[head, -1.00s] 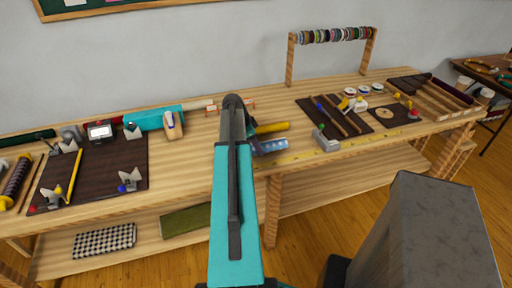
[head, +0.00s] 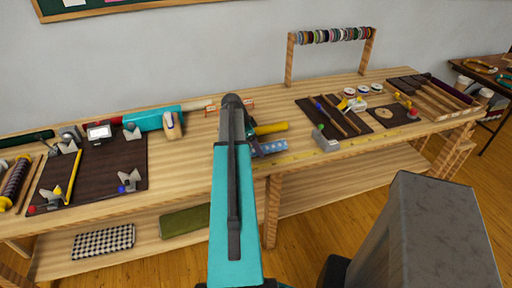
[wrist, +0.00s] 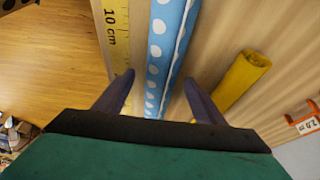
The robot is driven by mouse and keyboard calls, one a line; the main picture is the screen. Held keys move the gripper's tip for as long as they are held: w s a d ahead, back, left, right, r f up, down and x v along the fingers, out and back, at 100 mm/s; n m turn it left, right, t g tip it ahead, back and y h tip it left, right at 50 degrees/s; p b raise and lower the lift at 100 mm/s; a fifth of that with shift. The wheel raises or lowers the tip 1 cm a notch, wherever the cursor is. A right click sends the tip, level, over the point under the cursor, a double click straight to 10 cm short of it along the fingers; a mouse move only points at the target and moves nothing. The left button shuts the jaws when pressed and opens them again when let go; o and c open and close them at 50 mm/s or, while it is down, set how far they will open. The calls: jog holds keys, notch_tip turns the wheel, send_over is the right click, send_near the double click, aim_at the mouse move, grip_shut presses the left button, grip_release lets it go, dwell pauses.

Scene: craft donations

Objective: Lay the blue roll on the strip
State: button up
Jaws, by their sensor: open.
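The blue roll (wrist: 165,45) with white dots runs lengthwise between the two fingers of my gripper (wrist: 158,82) in the wrist view. My gripper is open, with one finger to each side of the roll; I cannot tell whether either touches it. In the head view the blue roll (head: 272,147) is partly hidden by my arm and lies near the table's front edge. The yellow measuring strip (wrist: 117,35), marked 10 cm, runs beside the roll on its left in the wrist view. In the head view the strip (head: 310,154) follows the front edge.
A yellow roll (wrist: 243,75) lies to the right of the blue one; it also shows in the head view (head: 271,128). An orange bracket (wrist: 305,122) stands beyond it. A grey block (head: 325,139) sits by the strip. Dark mats (head: 110,165) with tools lie left and right.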

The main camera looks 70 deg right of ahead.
jog(key=b+v, duration=0.3)
jog(key=v, duration=1)
jog(key=shift+r, duration=0.25)
jog(key=shift+a+r, duration=0.1)
dwell(0.8)
